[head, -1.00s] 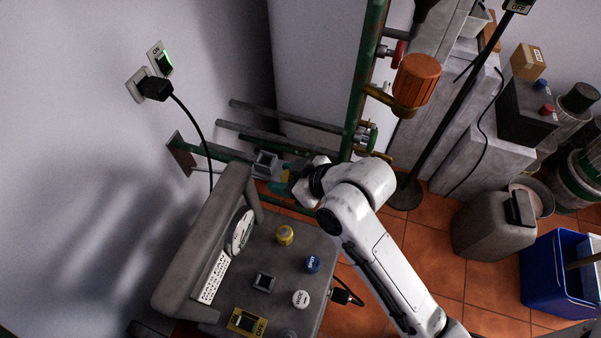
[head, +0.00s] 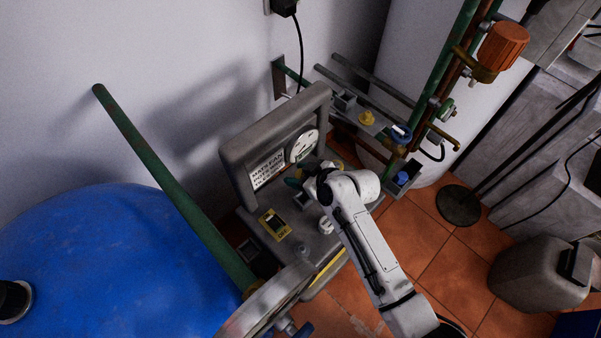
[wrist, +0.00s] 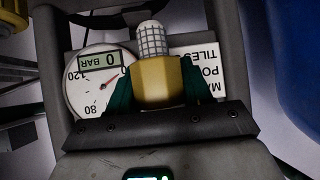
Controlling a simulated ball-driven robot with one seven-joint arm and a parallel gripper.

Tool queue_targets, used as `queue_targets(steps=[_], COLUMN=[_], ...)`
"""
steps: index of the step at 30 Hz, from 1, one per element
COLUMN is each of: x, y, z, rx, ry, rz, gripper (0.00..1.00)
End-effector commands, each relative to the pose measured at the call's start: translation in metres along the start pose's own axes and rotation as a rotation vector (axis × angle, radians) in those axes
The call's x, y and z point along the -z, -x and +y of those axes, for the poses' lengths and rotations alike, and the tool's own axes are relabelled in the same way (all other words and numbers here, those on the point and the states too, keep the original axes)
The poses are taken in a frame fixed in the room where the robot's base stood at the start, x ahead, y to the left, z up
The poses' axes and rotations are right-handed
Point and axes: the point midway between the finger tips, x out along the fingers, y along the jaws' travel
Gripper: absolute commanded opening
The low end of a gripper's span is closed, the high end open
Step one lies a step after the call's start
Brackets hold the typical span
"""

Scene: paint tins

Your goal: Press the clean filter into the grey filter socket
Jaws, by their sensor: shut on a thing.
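My gripper (head: 299,177) is over the grey machine's top, in front of its upright panel. In the wrist view my gripper (wrist: 158,90), with green fingers, is shut on the clean filter, which has a white mesh end (wrist: 152,40) and a yellow six-sided body. The filter points away from the wrist, towards the panel, and looks clear of any socket. In the head view the filter is hidden or too small to make out. A dark square grey-rimmed recess (head: 303,199) is on the machine top close to the gripper; I cannot tell whether it is the filter socket.
The panel carries a round gauge (head: 303,146) reading 0 bar and a white label (head: 267,169). A yellow switch box (head: 274,224) and white cap (head: 326,225) are on the machine top. A blue tank (head: 110,265) is left; pipes (head: 450,65) stand at the back right.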

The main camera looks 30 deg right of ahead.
Motion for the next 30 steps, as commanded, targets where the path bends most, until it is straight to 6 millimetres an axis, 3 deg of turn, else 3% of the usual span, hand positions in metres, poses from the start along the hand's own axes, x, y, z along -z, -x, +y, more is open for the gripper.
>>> queue_targets(steps=[11,30], x=[-0.008,-0.046], y=[-0.005,-0.034], z=[0.000,0.000], rx=[0.000,0.000], ry=[-0.001,-0.001], rz=[0.000,0.000], gripper=[0.27,0.27])
